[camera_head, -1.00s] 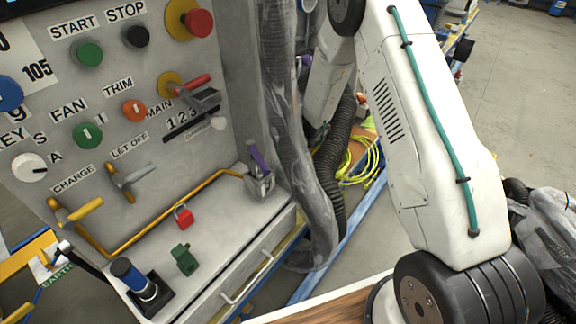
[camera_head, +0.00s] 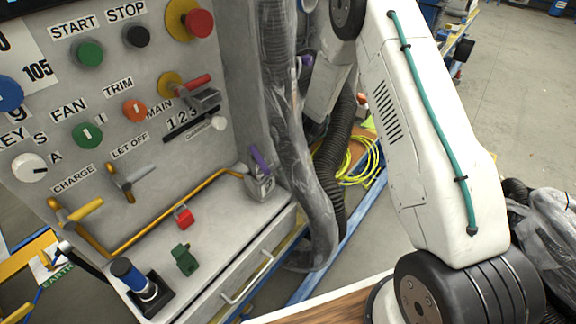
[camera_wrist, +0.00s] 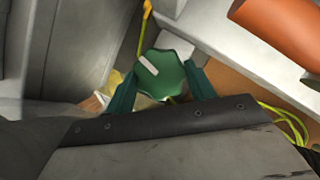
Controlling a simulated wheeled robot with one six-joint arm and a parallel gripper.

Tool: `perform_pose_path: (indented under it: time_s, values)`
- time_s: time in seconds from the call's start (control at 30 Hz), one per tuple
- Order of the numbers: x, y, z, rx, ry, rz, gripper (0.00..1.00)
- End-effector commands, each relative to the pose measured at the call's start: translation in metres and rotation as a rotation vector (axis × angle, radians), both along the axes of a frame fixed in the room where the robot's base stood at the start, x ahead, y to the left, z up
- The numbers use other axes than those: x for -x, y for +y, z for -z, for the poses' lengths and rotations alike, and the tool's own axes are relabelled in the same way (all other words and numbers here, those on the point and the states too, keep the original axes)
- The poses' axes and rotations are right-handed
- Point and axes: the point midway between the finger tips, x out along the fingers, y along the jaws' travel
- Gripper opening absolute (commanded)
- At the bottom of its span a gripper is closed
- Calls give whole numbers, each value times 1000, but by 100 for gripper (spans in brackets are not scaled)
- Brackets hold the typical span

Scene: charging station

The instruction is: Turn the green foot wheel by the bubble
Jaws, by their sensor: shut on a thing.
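The green foot wheel (camera_wrist: 163,74) shows in the middle of the wrist view, a scalloped disc with a pale strip across it. My gripper (camera_wrist: 160,84) has its two teal fingers on either side of the wheel, shut on its rim. In the head view, neither the wheel nor the gripper shows; my white arm (camera_head: 425,130) reaches up past the top edge. I cannot make out the bubble in either view.
The grey control panel (camera_head: 200,95) with its buttons and levers fills the left. Red (camera_head: 184,217) and green (camera_head: 185,260) blocks sit on its ledge. A plastic-wrapped hose (camera_head: 300,170) hangs beside it. A large orange cylinder (camera_wrist: 285,30) is close at the wheel's upper right.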

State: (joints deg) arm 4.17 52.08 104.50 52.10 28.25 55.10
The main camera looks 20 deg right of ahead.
Motion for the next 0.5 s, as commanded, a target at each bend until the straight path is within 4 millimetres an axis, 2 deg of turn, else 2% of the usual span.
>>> perform_pose_path:
  time_s: [0.3,0.5]
  values:
    - [-3,-1,0,0,-1,-231,32]
    - [-3,-1,0,0,-1,-326,32]
